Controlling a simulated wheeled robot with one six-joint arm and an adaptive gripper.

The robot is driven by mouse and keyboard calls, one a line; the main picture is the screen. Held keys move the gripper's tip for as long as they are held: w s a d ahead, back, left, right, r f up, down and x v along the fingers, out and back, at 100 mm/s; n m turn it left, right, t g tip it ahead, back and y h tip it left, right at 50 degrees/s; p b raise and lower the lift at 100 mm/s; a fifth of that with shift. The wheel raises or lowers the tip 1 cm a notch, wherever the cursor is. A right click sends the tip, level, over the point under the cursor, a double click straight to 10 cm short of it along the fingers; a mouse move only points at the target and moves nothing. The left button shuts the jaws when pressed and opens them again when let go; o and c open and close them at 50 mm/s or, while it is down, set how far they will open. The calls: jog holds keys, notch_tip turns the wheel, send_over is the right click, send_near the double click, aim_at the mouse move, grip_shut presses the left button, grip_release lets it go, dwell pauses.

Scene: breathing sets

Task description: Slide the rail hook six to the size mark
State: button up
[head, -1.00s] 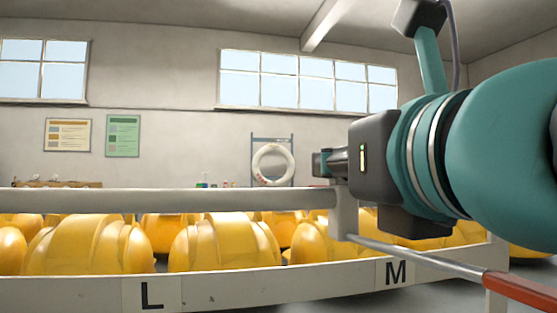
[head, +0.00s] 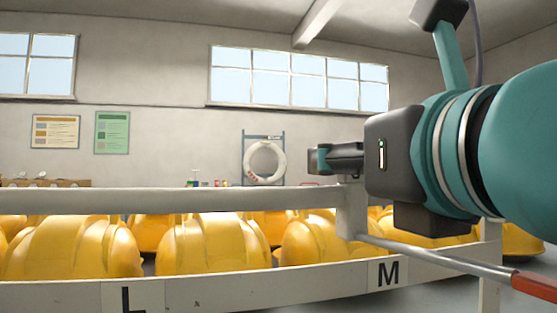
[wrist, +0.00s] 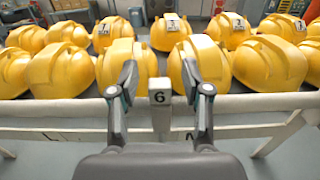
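Hook six (wrist: 160,97), a pale block with a black "6" on its top, sits on the white rail (wrist: 70,105). In the head view the hook (head: 352,207) shows on the rail (head: 200,200), below my gripper (head: 337,160). In the wrist view my gripper (wrist: 160,77) is open, with one finger on each side of the hook and visible gaps to both. The M mark (head: 388,274) is on the white front board, a little right of the hook. The L mark (head: 133,300) is at lower left, cut by the frame edge.
Yellow helmets (head: 212,245) fill the rack behind the rail. A thin grey rod with a red end (head: 535,286) runs from near the hook to the lower right. A life ring (head: 265,162) hangs at the back wall.

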jog(key=shift+r, duration=5)
